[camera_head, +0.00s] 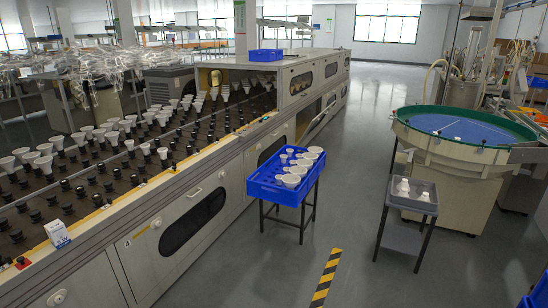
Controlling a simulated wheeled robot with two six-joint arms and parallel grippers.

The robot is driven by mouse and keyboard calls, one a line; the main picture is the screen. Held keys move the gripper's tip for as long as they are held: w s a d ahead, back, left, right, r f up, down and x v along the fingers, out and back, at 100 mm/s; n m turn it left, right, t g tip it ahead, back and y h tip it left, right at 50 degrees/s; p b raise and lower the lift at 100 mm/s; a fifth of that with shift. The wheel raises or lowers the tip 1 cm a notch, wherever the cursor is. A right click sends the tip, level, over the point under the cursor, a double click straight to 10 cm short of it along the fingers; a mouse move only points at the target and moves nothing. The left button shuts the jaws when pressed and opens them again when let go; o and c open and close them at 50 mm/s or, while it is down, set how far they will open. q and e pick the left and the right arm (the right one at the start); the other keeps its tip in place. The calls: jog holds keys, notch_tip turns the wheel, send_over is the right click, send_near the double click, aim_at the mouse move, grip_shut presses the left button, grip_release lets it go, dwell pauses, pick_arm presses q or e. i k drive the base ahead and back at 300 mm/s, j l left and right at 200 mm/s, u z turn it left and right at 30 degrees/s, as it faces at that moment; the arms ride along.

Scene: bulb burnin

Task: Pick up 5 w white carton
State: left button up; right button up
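A small white carton (57,233) with blue print stands on the near left edge of the long burn-in machine, beside the rows of black sockets. Its print is too small to read, so I cannot tell the wattage. Neither of my grippers is in the head view.
The long machine (196,203) carries several white bulbs in black sockets. A blue crate (262,190) of white bulbs sits on a black stand. A grey tray (413,206) with white items stands at right, by a round blue-topped table (455,128). Grey floor between them is clear.

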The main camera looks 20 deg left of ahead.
aim_at(57, 234)
jog(key=i+u, duration=0.15)
jog(key=i, duration=0.4)
jog(key=i+l+u, duration=0.2)
jog(key=i, duration=0.3)
jog(key=i+u, duration=0.15)
jog(key=i, duration=0.4)
jog(key=i+j+u, duration=0.1)
jog(key=u, duration=0.35)
jog(key=i+u, duration=0.35)
jog(key=u, duration=0.15)
jog(key=i+u, duration=0.2)
jog(key=u, duration=0.25)
jog(key=i+l+u, duration=0.15)
jog(key=u, duration=0.35)
